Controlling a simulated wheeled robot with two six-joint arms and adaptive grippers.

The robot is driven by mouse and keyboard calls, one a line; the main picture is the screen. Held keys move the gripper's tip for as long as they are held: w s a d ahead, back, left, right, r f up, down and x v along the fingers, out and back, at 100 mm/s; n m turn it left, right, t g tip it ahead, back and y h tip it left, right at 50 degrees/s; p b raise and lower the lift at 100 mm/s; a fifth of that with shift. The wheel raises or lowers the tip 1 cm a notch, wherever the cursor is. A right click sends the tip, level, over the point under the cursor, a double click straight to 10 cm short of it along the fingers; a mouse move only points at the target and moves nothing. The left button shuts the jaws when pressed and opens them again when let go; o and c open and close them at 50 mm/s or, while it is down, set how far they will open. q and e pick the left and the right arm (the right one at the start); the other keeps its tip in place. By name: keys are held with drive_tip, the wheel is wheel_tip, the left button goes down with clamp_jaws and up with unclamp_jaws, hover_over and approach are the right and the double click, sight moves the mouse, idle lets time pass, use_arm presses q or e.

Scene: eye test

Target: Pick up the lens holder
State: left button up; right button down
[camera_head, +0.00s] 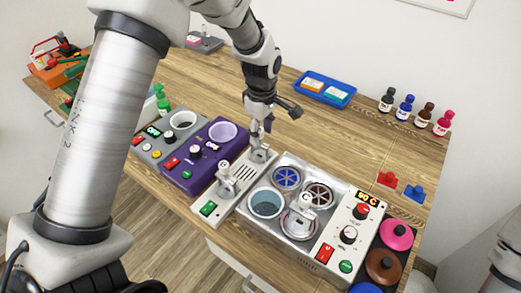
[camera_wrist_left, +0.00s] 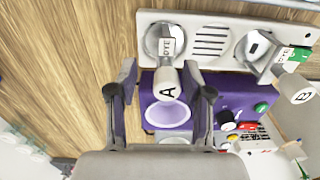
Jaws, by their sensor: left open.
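Three grey-and-white lens holders are in the head view. One lens holder (camera_head: 259,154) stands at the far end of a cream slotted plate, just below my left gripper (camera_head: 273,118). A second lens holder (camera_head: 226,181) stands at the plate's near end. A third lens holder (camera_head: 303,201) stands on the silver heated unit. In the left wrist view, the holder marked A (camera_wrist_left: 166,78) shows between the spread fingers of my left gripper (camera_wrist_left: 161,73), with no clear contact. The holder marked B (camera_wrist_left: 290,80) is to the right. My right gripper is out of view.
The cream plate (camera_head: 240,180) lies between the purple unit (camera_head: 207,170) and the silver unit (camera_head: 272,232). Open wood lies behind the units.

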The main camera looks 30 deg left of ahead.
use_arm(q)
drive_tip(key=f, duration=0.3)
drive_tip(key=f+p, duration=0.1)
drive_tip(key=shift+s+a+f, duration=0.15)
drive_tip(key=shift+s+f, duration=0.05)
drive_tip(key=shift+s, duration=0.1)
clamp_jaws()
drive_tip(key=shift+r, duration=0.15)
